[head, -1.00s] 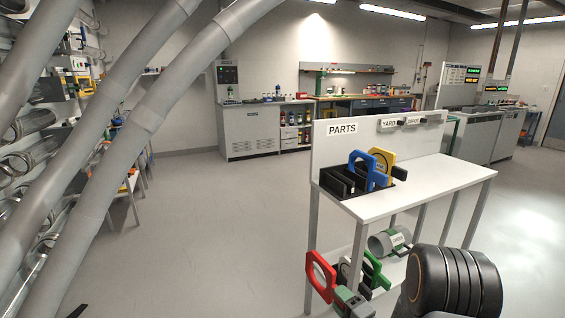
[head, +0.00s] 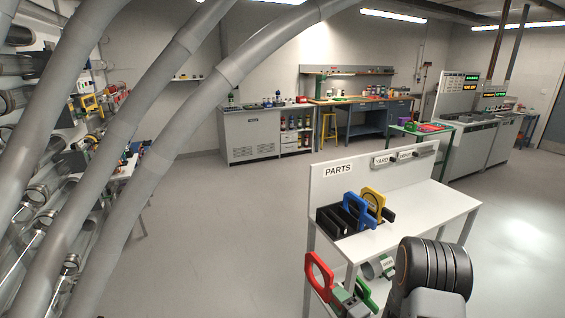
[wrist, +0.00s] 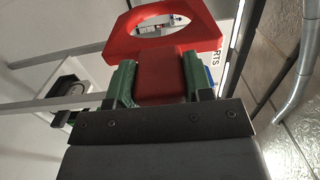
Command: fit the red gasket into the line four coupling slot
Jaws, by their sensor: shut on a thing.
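The red gasket (head: 326,292) is a flat ring with a tab, held low in front of the parts stand in the head view. My gripper (head: 342,296) is shut on it. In the wrist view the green fingers of my gripper (wrist: 160,84) clamp both sides of the red tab. The gasket's ring (wrist: 122,40) points away from the fingers, its opening clear. I cannot make out the line four coupling slot; clear tubes and couplings (head: 38,192) line the left wall, partly hidden by large grey pipes.
The white parts stand (head: 430,212) is close ahead, with a blue gasket (head: 352,208) and a yellow gasket (head: 374,198) in its black rack. Grey pipes (head: 150,150) cross the left. Open floor (head: 225,225) lies between.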

